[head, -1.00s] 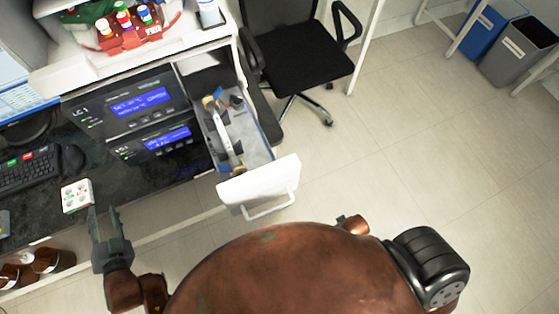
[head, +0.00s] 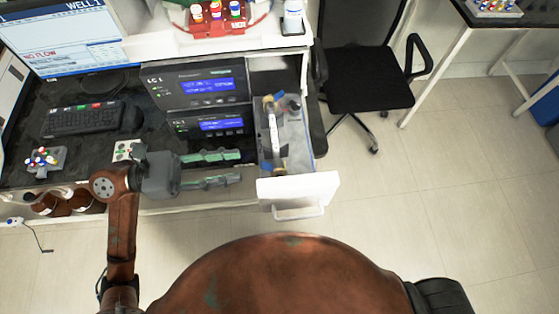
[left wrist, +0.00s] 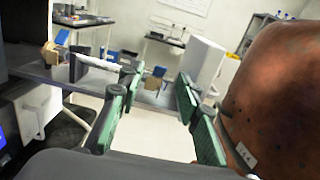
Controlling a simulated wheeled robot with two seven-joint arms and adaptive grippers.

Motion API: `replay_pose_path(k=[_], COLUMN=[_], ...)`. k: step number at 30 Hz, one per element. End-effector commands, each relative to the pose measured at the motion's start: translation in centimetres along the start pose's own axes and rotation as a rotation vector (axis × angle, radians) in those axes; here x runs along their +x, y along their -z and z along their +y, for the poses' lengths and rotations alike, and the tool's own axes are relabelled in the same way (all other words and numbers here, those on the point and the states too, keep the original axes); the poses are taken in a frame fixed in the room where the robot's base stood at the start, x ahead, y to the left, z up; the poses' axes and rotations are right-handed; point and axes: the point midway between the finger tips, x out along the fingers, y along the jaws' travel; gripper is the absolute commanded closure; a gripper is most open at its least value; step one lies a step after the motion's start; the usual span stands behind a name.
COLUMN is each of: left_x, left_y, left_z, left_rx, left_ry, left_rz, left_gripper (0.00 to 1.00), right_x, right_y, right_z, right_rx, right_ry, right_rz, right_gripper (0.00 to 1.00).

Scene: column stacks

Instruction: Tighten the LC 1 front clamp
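The LC 1 stack (head: 200,87) stands on the bench as two dark modules with blue displays. To its right a drawer (head: 307,185) is pulled open. A pale column (head: 273,130) lies lengthwise in it, with a yellow-and-blue fitting (head: 270,103) at the far end and a small tan piece (head: 279,168) at the near, front end. How tight the front clamp is cannot be made out. My left gripper (head: 238,167) is open and empty, its fingers pointing right, just left of the drawer. Its spread fingers also show in the left wrist view (left wrist: 157,80).
A white cube with colored dots (head: 126,150) stands on the bench behind my left wrist. A keyboard (head: 82,118) is further left. A black chair (head: 368,90) stands right of the drawer. The floor in front of the drawer is clear.

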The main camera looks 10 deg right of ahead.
Motion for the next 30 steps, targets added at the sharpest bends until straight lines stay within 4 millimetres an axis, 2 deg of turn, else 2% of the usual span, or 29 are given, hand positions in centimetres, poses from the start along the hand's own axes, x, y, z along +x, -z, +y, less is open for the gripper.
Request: replay_pose_path(k=[5,12,18,29,30], left_x=[1.3,5.1,7.3,7.8,7.8], left_y=[0.6,0.6,0.8,0.8,0.8], left_z=[-0.3,-0.3,-0.3,-0.3,-0.3], left_rx=[0.025,0.022,0.019,0.019,0.019], left_ry=[0.016,0.017,0.015,0.014,0.014], left_rz=[0.036,0.032,0.032,0.033,0.033], left_gripper=[0.68,0.68,0.68,0.68,0.71], right_x=[0.1,0.0,-0.1,-0.1,-0.1], right_y=[-0.6,-0.5,-0.5,-0.5,-0.5], right_z=[-0.1,-0.1,-0.1,-0.1,-0.1], right_rx=[-0.001,-0.001,0.000,0.000,0.000], right_ry=[0.001,0.001,0.001,0.001,0.001], right_rz=[-0.003,-0.003,-0.003,-0.003,-0.003], right_gripper=[0.69,0.69,0.69,0.69,0.69])
